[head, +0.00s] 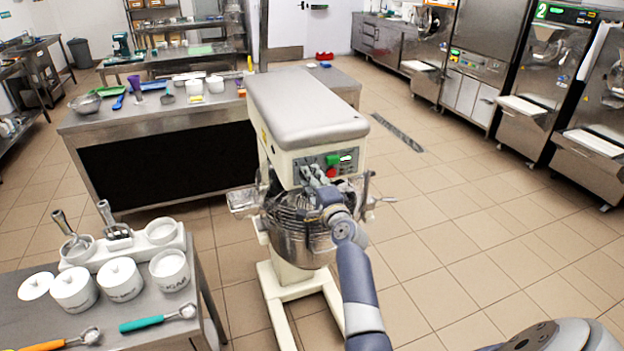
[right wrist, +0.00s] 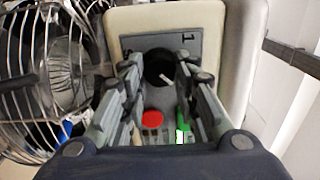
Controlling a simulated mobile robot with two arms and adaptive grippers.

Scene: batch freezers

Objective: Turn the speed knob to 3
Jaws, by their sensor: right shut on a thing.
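The mixer (head: 305,105) stands on the floor in the middle of the head view, with its control panel (head: 345,158) on the front of its head. In the right wrist view, the black round speed knob (right wrist: 153,62) with a white pointer mark sits between the fingertips of my right gripper (right wrist: 160,72). The gripper is shut on the knob. In the head view my right gripper (head: 318,187) is at the panel and covers the knob. My left gripper is not in view.
Beside the knob are a red button (right wrist: 152,118) and a green lit element (right wrist: 183,136). A counter with white jars (head: 120,278) is at left. Open floor lies to the right.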

